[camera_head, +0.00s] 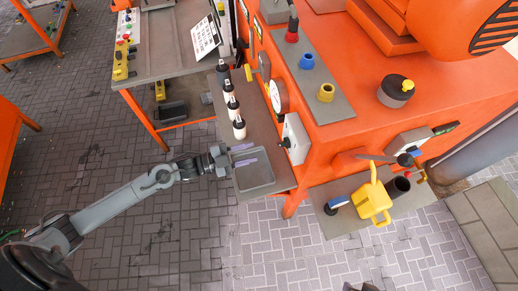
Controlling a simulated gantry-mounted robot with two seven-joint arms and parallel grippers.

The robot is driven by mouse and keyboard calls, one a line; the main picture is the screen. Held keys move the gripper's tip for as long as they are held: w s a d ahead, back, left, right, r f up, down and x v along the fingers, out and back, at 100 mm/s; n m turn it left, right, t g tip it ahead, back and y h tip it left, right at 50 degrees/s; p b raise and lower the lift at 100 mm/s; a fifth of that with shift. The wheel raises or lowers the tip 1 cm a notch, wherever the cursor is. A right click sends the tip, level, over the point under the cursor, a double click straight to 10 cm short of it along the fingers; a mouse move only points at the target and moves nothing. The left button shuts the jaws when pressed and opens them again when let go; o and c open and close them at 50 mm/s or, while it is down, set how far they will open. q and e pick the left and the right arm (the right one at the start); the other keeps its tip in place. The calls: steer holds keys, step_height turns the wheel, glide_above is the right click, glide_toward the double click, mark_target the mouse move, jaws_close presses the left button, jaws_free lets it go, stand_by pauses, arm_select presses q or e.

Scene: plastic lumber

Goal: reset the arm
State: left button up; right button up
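My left arm reaches in from the lower left. Its gripper (250,154) is over the grey tray (262,183) on the side shelf of the orange machine. Its two purple-grey fingers are apart with nothing between them. I cannot tell whether they touch the tray. Only a small dark, purplish tip shows at the bottom edge, right of the middle. It may be my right gripper (361,287), and its fingers cannot be made out.
Several black-and-white bottles (232,105) stand on the shelf just behind the gripper. A white box (296,138) is on the machine's side, right of it. A yellow can (372,203) stands on a lower plate. An orange-framed table (165,50) is behind. The brick floor (150,240) in front is clear.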

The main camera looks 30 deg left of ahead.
arm_select(q)
steer(key=shift+s+a, duration=0.5)
steer(key=s+d+n+t+y, duration=0.2)
steer(key=s+d+n+y, duration=0.3)
steer(key=d+n, duration=0.3)
steer(key=s+a+f+n+g+y, duration=0.1)
steer(key=s+a+n+g+y, duration=0.25)
steer(key=s+g, duration=0.3)
steer(key=s+a+f+n+g+y, duration=0.25)
steer(key=s+g+y, duration=0.2)
steer(key=s, duration=0.25)
step_height(320, 180, up, 20)
steer(key=p, duration=1.9)
steer(key=shift+f+h, duration=0.15)
steer(key=shift+h, duration=0.15)
